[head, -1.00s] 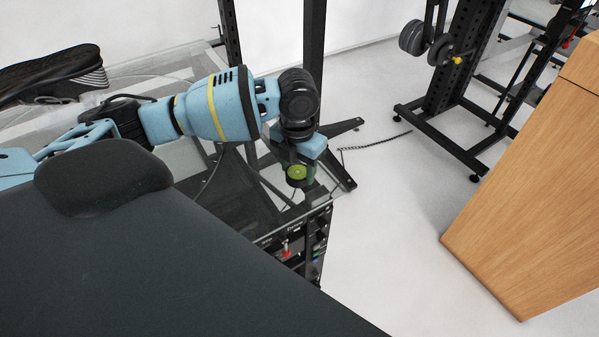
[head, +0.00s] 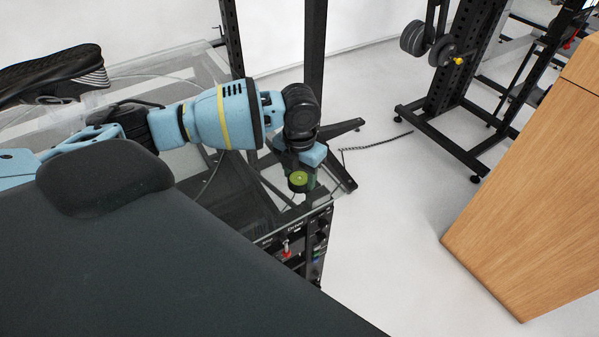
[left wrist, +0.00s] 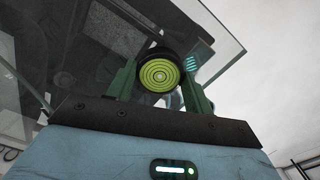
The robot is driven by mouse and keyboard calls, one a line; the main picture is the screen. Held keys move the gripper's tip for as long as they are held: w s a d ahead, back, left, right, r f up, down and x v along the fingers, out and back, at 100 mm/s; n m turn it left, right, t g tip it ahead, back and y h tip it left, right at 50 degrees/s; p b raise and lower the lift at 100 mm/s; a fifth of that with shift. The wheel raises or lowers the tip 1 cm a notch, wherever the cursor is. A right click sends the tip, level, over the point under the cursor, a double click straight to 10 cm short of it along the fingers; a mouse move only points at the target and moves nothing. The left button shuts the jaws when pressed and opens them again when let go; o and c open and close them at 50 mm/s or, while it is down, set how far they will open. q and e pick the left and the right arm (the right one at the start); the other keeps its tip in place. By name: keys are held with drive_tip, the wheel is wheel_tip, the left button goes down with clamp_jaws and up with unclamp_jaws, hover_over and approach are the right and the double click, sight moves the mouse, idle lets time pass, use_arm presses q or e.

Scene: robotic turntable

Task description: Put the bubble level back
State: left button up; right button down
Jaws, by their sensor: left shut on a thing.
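The bubble level is a small round black piece with a yellow-green ringed face. It shows in the head view (head: 298,180) near the right corner of the glass-topped unit, and in the left wrist view (left wrist: 158,75). My left gripper (head: 300,172) points down there, and its green fingers (left wrist: 160,82) are shut on the level, one on each side. The level is over the glass top (head: 205,185) near its front edge. I cannot tell whether it touches the glass. My right gripper is not in view.
A dark shoe (head: 55,72) sits on the glass at the left. Audio gear with a red knob (head: 286,250) is below the glass edge. A black post (head: 314,60) stands behind. A wooden box (head: 530,180) stands at the right, with clear floor between.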

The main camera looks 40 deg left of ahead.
sight(299, 178)
use_arm(q)
drive_tip(key=o, duration=1.1)
drive_tip(key=shift+f, duration=0.1)
wheel_tip(299, 178, up, 12)
drive_tip(key=shift+p, duration=0.35)
